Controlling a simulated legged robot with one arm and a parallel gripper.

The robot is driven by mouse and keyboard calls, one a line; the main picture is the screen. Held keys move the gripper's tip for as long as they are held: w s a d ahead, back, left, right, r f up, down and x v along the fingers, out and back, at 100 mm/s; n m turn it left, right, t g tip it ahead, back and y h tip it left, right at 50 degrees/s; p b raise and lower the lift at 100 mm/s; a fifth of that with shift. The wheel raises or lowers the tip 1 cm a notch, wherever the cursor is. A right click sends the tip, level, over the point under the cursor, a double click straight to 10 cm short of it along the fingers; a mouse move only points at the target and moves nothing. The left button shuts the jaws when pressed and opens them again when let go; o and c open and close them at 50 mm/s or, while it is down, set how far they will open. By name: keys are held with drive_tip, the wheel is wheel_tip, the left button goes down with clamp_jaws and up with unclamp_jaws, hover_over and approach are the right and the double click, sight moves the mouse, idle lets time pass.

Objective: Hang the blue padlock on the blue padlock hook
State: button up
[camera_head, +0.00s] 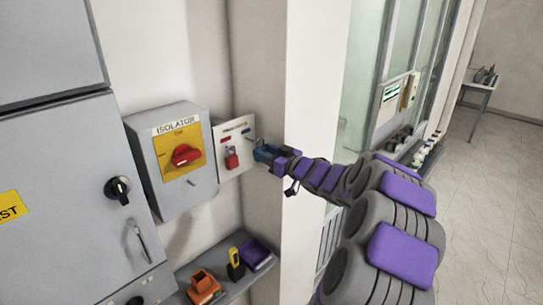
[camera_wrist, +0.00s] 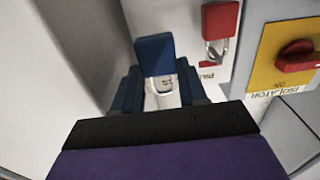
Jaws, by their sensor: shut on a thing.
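The blue padlock (camera_wrist: 155,55) is in front of my gripper (camera_wrist: 161,88) in the wrist view, its pale shackle showing between the fingers. My gripper is shut on the padlock. In the head view my gripper (camera_head: 264,153) is at the right edge of a white padlock board (camera_head: 227,128). The board has a red and a blue label, and a small hook (camera_head: 249,138) shows under the blue label, just above my gripper. I cannot tell whether the shackle is around this hook or beside it. The padlock and my fingers blend together in the head view.
A red padlock (camera_head: 231,158) hangs on the board, left of my gripper. The isolator box (camera_head: 178,160) with a red knob stands further left. A shelf (camera_head: 227,275) below holds an orange item, a yellow-black tool and a purple box. A wall column (camera_head: 300,120) is close behind my gripper.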

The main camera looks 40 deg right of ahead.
drive_tip(key=shift+w+f+b, duration=0.2)
drive_tip(key=shift+w+b, duration=0.35)
drive_tip(key=shift+w, duration=1.1)
drive_tip(key=shift+w+a+f+p, duration=0.15)
drive_tip(key=shift+w+f+p, duration=0.2)
drive_tip(key=shift+w+p, duration=0.25)
drive_tip(key=o, duration=1.2)
drive_tip(key=s+d, duration=0.1)
drive_tip(key=s, duration=1.6)
drive_tip(key=shift+s+d+f, duration=0.15)
drive_tip(key=shift+d, duration=0.15)
